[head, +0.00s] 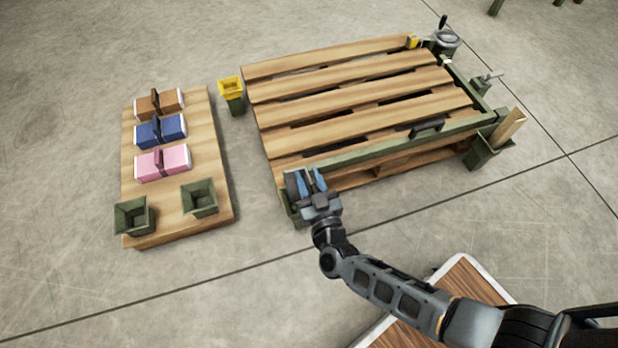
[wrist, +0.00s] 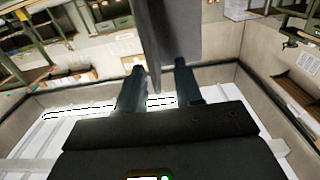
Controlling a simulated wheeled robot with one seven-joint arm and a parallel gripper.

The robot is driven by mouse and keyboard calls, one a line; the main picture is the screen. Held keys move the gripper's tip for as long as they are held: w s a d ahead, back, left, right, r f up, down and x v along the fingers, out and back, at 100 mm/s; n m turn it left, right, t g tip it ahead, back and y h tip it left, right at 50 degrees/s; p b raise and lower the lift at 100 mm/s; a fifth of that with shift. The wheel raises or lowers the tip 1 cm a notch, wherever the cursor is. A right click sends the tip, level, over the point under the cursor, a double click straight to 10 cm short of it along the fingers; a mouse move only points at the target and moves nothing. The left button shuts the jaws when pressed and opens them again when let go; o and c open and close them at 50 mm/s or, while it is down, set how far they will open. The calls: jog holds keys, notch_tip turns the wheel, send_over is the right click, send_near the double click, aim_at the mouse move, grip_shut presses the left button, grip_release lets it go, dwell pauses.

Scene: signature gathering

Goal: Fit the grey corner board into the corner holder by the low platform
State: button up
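My gripper (head: 312,181) is at the near-left corner of the low wooden platform (head: 355,102). Its two blue fingers stand apart. A dark grey corner board (head: 291,186) stands upright beside the left finger. In the wrist view the grey board (wrist: 172,35) rises out of the top of the frame, its lower tip showing between the parted fingers (wrist: 158,80). I see no finger clearly pressed on it. A green corner holder (head: 292,213) shows below the board, partly hidden by the board and my gripper. How deep the board sits in it I cannot tell.
A yellow piece (head: 231,86) stands in a green holder at the far left. A wooden board (head: 509,126) stands in a holder at the right. The wooden panel (head: 222,180) carries three strapped bundles and two empty green holders (head: 200,198). Grey floor between is clear.

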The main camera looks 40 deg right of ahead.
jog(key=shift+s+a+r, duration=0.1)
jog(key=shift+s+r, duration=0.1)
jog(key=shift+r, duration=0.15)
jog(key=p+v, duration=0.3)
jog(key=v, duration=0.8)
jog(key=shift+s+p, duration=0.25)
jog(key=shift+p, duration=0.15)
jog(key=shift+f, duration=0.1)
jog(key=s+r+n+y, duration=0.1)
jog(key=s+r+y, duration=0.1)
jog(key=s+r, duration=0.4)
jog(key=s+d+r+n+g+y, duration=0.1)
jog(key=s+r, duration=0.6)
jog(key=r, duration=0.8)
jog(key=s+r+n+g+y, duration=0.1)
jog(key=s+r+y, duration=0.1)
jog(key=s+r, duration=0.5)
notch_tip(320, 180, up, 4)
jog(key=shift+d+f+n+y, duration=0.1)
jog(key=shift+d+n+y, duration=0.2)
notch_tip(320, 180, up, 28)
jog(key=p, duration=2.8)
